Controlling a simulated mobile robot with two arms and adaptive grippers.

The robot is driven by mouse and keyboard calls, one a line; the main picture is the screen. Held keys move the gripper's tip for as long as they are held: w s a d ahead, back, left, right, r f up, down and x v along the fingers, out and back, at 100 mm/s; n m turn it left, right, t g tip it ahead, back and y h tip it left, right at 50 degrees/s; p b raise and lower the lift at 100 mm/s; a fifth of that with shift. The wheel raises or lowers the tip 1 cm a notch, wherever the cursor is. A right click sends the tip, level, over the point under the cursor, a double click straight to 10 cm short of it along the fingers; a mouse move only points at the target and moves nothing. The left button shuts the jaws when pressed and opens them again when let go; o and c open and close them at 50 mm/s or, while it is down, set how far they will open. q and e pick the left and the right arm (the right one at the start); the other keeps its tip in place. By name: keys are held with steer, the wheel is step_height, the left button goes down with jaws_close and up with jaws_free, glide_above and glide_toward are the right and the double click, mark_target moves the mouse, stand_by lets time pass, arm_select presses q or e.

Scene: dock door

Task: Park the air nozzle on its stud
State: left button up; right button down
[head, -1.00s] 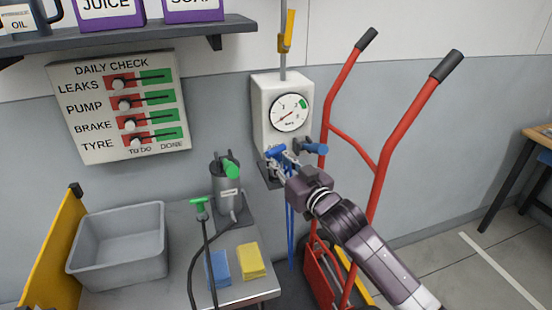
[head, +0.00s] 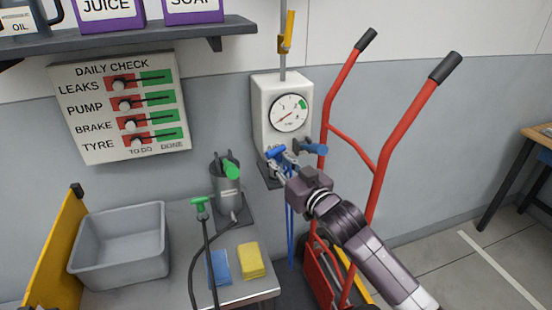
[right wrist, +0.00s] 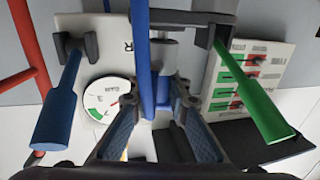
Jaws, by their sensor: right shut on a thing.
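My right gripper (head: 281,160) is shut on the blue air nozzle (head: 274,152) in front of the lower part of the white gauge box (head: 264,100). In the right wrist view the fingers (right wrist: 158,112) close around the nozzle's blue part (right wrist: 141,50), with a pale grey cylinder beside it. A blue hose (head: 290,225) hangs below the gripper. I cannot tell the stud apart; the gripper and nozzle cover that spot. A separate blue handle (head: 313,148) on a dark mount is just right of the nozzle. My left gripper is not in view.
A red hand truck (head: 376,170) stands close on the right. A grey cylinder with a green handle (head: 232,170) stands left of the gripper, beside a green-topped tool (head: 201,205), a grey bin (head: 118,245), and blue and yellow pads (head: 250,262).

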steer(key=shift+f, duration=0.55)
stand_by(0.5)
steer(key=c, duration=2.1)
jaws_free()
steer(key=shift+s+d, duration=0.3)
steer(key=shift+s, duration=0.2)
steer(key=p+v, duration=0.5)
steer(key=v, duration=0.5)
